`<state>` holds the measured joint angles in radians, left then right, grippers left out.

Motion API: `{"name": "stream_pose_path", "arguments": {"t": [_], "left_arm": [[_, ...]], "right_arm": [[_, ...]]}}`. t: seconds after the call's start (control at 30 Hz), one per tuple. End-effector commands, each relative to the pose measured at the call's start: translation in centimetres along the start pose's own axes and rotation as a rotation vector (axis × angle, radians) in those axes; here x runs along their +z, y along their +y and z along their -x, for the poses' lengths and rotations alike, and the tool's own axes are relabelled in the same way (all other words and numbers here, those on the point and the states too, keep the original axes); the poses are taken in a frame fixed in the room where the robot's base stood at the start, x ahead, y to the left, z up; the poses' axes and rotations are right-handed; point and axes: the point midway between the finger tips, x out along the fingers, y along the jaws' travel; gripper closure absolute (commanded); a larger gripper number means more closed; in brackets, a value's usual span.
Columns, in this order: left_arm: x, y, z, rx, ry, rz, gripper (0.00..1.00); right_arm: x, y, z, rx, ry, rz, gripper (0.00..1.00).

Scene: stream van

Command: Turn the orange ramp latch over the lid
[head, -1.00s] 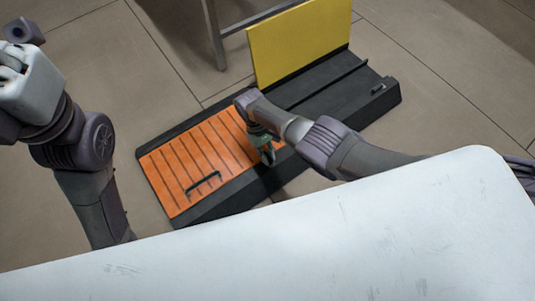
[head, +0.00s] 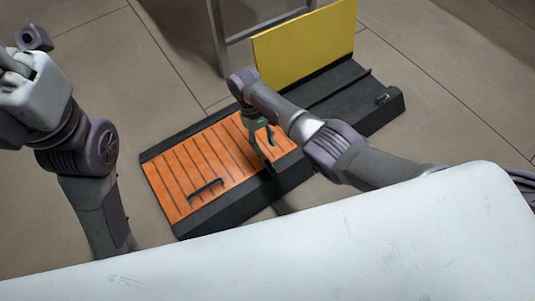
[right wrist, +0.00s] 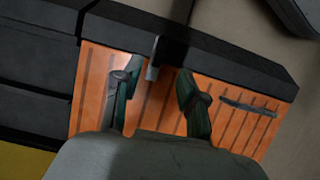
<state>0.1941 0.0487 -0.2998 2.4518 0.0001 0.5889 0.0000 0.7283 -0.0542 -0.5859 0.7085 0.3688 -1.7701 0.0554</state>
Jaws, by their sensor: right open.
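The orange ramp lid (head: 185,175) lies flat in a black frame (head: 215,217), with a dark bar handle (head: 205,189) on it. My right gripper (head: 268,163) is over the lid's right part, near the frame's front edge. In the right wrist view, my right gripper (right wrist: 157,74) is open, its two green fingers apart above the orange slats. A small grey piece (right wrist: 152,71), apparently the latch, shows between the fingertips at the frame's edge, reaching slightly over the orange; contact cannot be told. My left arm is at the upper left, its gripper (head: 22,62) only partly visible.
A yellow panel (head: 305,45) stands upright behind the black section (head: 345,95) to the right of the lid. A metal stand leg (head: 216,40) is behind. A white surface (head: 300,245) fills the foreground. Tiled floor is free to the left.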

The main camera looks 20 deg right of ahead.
Motion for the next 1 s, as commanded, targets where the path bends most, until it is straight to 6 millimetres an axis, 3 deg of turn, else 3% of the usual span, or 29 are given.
{"name": "stream_pose_path", "arguments": {"t": [0.1, 0.27, 0.83, 1.0], "left_arm": [[0.0, 0.0, 0.0, 0.0, 0.001, 0.0, 1.0], [0.0, 0.0, 0.0, 0.0, 0.001, 0.0, 1.0], [0.0, 0.0, 0.0, -0.001, 0.001, 0.0, 1.0], [0.2, -0.1, 0.0, -0.007, -0.019, 0.003, 1.0]], "right_arm": [[-0.1, 0.0, 1.8, -0.001, 0.002, 0.0, 0.58], [0.0, 0.0, 2.9, -0.001, 0.001, 0.0, 0.58], [-0.1, -0.1, 3.0, -0.001, 0.005, 0.001, 0.58], [-2.4, -1.4, 2.9, -0.021, 0.189, 0.025, 0.58]]}}
